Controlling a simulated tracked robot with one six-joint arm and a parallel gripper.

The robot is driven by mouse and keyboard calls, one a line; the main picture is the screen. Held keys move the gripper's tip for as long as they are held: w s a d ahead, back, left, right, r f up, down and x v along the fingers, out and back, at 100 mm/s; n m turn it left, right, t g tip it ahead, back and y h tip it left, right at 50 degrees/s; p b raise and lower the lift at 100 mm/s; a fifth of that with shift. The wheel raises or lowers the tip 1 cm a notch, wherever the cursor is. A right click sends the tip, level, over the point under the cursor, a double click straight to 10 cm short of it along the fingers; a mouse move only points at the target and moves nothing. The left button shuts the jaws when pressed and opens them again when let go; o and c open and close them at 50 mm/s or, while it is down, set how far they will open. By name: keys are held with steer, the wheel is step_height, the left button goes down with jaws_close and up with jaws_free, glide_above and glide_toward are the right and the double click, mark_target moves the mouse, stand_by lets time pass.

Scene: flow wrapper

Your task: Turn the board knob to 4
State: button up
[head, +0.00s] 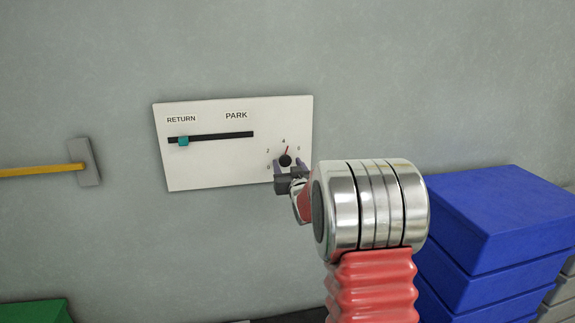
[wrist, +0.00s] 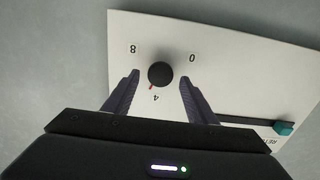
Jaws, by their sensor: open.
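The white board (head: 200,172) hangs on the grey wall. Its round black knob (head: 285,160) has a red pointer and sits at the lower right, with printed numbers around it. The pointer points up and slightly right of the 4, towards the 6. In the wrist view the knob (wrist: 160,73) appears upside down, its pointer a little to the 8 side of the 4. My gripper (head: 288,164) is open, one finger on each side of the knob. In the wrist view both fingers (wrist: 159,78) show gaps to the knob. The 2 and 6 are hidden there.
A teal slider (head: 183,141) sits near the left end of its black slot, under RETURN. Stacked blue boxes (head: 500,222) stand at the right. A yellow-handled tool (head: 85,162) is at the left, and a green box (head: 36,311) at the lower left.

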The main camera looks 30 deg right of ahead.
steer(key=shift+w+d, duration=0.15)
steer(key=shift+w, duration=0.45)
steer(key=shift+c, duration=0.3)
steer(key=c, duration=1)
steer(key=shift+n, duration=2)
steer(key=o, duration=1.1)
steer(key=shift+c, duration=0.2)
